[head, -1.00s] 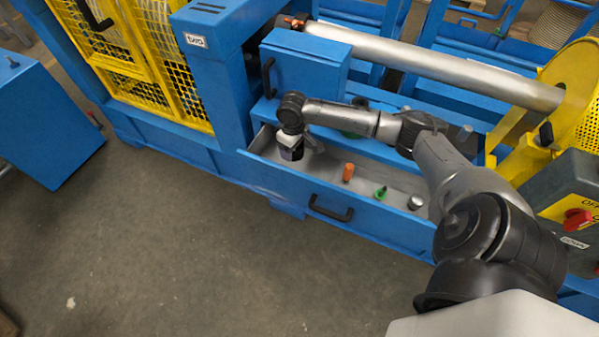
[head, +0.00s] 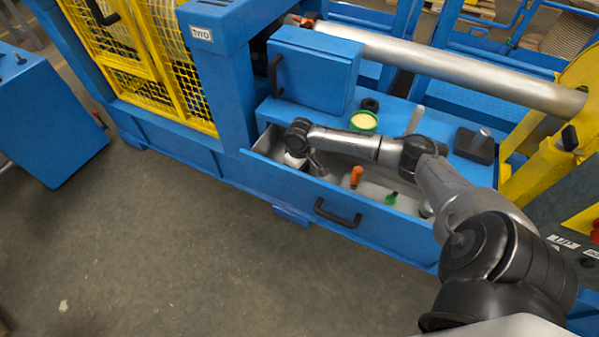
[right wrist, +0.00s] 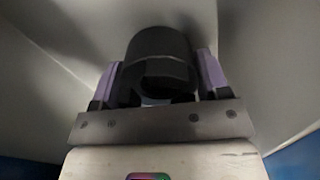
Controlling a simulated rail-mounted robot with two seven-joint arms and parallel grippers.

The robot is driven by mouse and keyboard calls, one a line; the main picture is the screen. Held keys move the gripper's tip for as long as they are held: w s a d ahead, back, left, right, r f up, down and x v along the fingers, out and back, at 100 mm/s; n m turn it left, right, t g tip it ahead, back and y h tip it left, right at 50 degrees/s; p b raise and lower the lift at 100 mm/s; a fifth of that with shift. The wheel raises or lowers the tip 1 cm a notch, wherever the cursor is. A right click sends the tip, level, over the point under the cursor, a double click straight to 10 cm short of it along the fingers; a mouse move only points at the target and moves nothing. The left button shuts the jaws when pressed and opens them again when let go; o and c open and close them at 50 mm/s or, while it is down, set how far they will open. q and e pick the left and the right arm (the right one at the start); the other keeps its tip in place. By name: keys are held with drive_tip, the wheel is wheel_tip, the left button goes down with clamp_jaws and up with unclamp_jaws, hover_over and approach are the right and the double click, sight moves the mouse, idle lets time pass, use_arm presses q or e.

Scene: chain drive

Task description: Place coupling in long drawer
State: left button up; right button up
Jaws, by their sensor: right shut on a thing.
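The long drawer (head: 338,218) is the open blue drawer with a pale grey inside and a black handle, along the front of the blue machine. My right gripper (right wrist: 158,76) is shut on a black cylindrical piece, the coupling (right wrist: 160,52), held between its two purple fingers. In the right wrist view the grey drawer walls surround it. In the head view my right gripper (head: 296,160) is down inside the left end of the drawer; the front wall and the wrist hide the coupling. I cannot tell whether it touches the drawer floor. My left gripper is not in view.
The drawer also holds an orange-handled tool (head: 355,176), a green item (head: 391,198) and a silver piece (head: 425,209). On the ledge behind stand a green-rimmed tin (head: 363,121), a black ring (head: 370,104) and a dark block (head: 474,146). A blue box (head: 313,72) stands behind left.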

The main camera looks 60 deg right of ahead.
drive_tip(key=shift+f, duration=0.35)
drive_tip(key=shift+w, duration=0.1)
drive_tip(key=o, duration=1.2)
drive_tip(key=shift+f, duration=0.2)
drive_tip(key=shift+c, duration=0.2)
drive_tip(key=shift+o, duration=0.4)
drive_tip(key=shift+r, duration=0.15)
